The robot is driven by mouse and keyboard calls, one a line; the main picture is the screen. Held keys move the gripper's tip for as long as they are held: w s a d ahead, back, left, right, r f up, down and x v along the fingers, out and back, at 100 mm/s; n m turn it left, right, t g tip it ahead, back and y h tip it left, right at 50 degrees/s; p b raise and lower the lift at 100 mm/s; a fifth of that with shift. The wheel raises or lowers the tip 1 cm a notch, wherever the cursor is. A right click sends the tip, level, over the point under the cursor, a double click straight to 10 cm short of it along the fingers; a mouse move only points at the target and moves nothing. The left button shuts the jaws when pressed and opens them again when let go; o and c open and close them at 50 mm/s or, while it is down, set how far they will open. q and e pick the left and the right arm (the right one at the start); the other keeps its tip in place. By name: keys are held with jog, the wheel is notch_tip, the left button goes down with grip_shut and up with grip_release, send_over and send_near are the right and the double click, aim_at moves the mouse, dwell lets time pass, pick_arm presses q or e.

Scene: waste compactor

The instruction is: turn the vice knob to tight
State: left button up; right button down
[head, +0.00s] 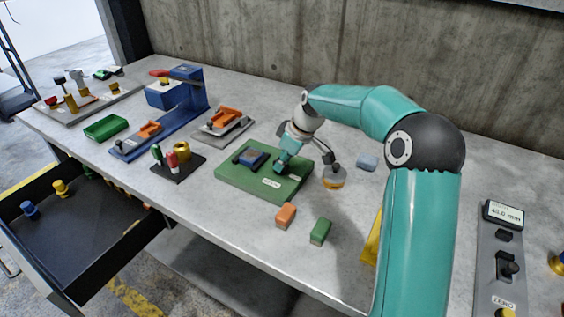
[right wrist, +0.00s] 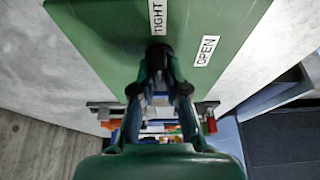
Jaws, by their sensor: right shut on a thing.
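My right gripper (head: 284,163) reaches down onto the right part of the plate. In the right wrist view the plate (right wrist: 100,25) carries a TIGHT label (right wrist: 157,17) and an OPEN label (right wrist: 206,50). My right gripper (right wrist: 160,68) is shut on the dark knob (right wrist: 158,48), whose visible end lies by the TIGHT label. The fingers hide most of the knob. My left gripper is in neither view.
An orange block (head: 286,214) and a green block (head: 320,231) lie in front of the plate. A round orange-and-clear item (head: 333,178) and a blue block (head: 367,161) are to its right. A dark holder (head: 178,167) is to its left. An open drawer (head: 75,225) juts out front left.

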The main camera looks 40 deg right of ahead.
jog(key=c, duration=1.2)
grip_release()
jog(key=shift+r, duration=0.1)
jog(key=v, duration=1.2)
jog(key=shift+d, duration=0.1)
